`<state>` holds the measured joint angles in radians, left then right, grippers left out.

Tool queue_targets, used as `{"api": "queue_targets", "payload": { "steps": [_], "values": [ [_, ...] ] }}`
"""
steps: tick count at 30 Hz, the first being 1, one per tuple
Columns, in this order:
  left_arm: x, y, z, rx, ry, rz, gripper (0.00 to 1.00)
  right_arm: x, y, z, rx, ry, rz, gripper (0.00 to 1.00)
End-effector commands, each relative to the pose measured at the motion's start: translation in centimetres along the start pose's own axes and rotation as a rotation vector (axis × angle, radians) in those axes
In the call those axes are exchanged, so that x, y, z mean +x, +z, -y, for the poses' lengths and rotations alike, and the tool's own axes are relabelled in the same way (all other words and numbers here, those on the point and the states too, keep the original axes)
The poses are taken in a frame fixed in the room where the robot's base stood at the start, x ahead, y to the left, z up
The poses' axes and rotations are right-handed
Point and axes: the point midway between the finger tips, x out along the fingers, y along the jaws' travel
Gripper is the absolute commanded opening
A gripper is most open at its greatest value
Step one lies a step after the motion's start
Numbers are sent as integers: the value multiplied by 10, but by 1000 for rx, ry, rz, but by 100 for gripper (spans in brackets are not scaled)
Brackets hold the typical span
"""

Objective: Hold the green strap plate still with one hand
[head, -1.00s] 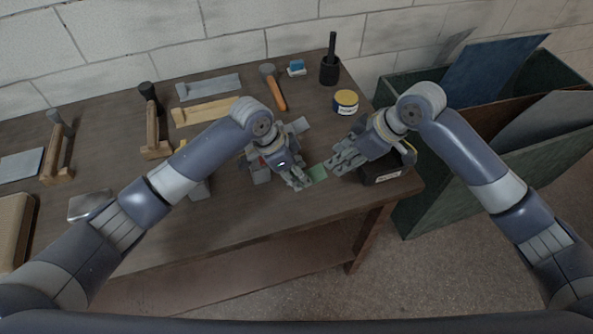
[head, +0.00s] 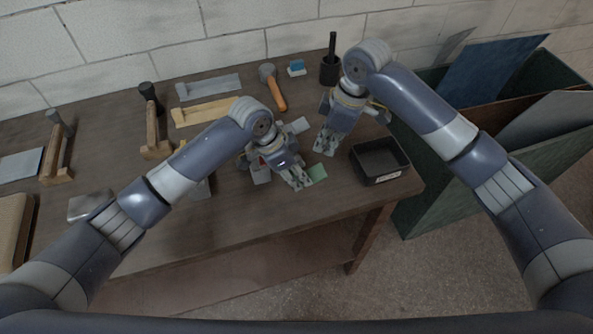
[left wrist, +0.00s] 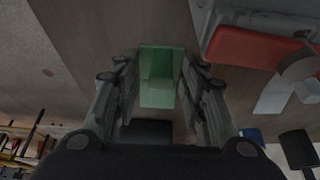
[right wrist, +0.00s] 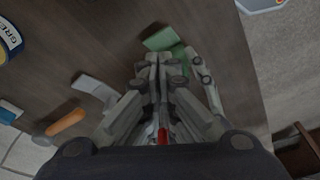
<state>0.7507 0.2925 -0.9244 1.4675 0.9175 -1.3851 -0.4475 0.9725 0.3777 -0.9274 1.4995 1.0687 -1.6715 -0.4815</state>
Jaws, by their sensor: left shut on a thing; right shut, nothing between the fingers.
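The green strap plate (head: 318,173) lies at the front right of the bench, its end sticking out past my left gripper (head: 301,184). In the left wrist view the plate (left wrist: 159,75) runs between the two fingers, which are shut on it; it shows a step or bend across it. The right wrist view shows part of the plate (right wrist: 163,39) beyond my right fingers. My right gripper (head: 322,148) is shut and empty, above the bench behind the plate and apart from it. The part of the plate inside my left fingers is partly hidden in the head view.
A black open tray (head: 380,160) stands right of the plate. A red and grey tool (left wrist: 258,45) sits beside my left gripper. An orange-handled hammer (head: 277,95), a black cup (head: 330,70) and strips (head: 208,110) lie further back. A green bin (head: 480,150) stands beyond the right edge.

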Motion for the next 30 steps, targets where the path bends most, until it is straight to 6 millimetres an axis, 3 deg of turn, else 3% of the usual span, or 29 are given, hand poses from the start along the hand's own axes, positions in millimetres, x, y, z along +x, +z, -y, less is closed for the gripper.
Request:
{"api": "queue_targets", "payload": {
  "steps": [5,18,30],
  "values": [
    [0,0,0,0,0,0,10,7,0,-1,-14,-6,24,0],
    [0,0,0,0,0,0,10,55,11,0,-13,-7,21,0],
    [0,0,0,0,0,-1,10,63,13,-1,-14,-4,21,0]
  ]
}}
